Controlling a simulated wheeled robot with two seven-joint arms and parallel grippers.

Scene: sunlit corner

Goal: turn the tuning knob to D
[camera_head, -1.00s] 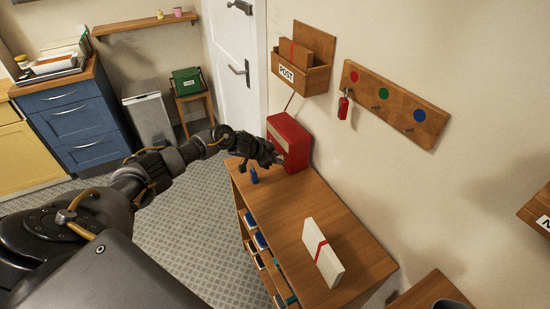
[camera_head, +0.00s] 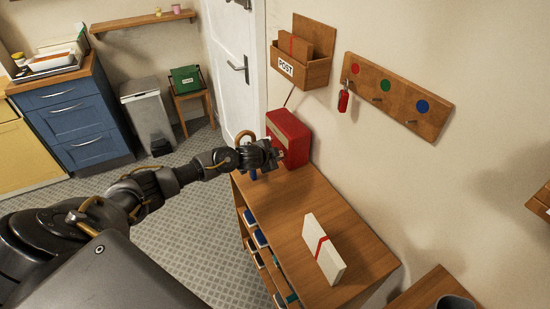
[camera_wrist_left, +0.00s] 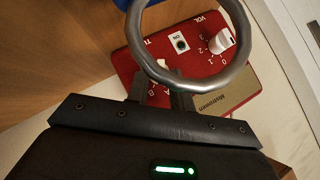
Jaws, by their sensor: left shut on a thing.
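The red radio (camera_head: 289,138) stands at the far end of the wooden desk. In the left wrist view its red front panel (camera_wrist_left: 205,75) shows a white volume knob (camera_wrist_left: 222,41) and an ON switch (camera_wrist_left: 179,43). Lettering starting "TU" and small letters A and B show near my fingers. My left gripper (camera_head: 280,155) is at the radio's front, and in the wrist view its fingers (camera_wrist_left: 165,98) are shut on the tuning knob, which is mostly hidden. I cannot read where the knob points. A grey metal hoop crosses the wrist view. My right gripper is out of view.
A small blue object (camera_head: 253,175) stands on the desk beside my left gripper. The post box (camera_head: 300,72) and key rack (camera_head: 395,97) hang on the wall.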

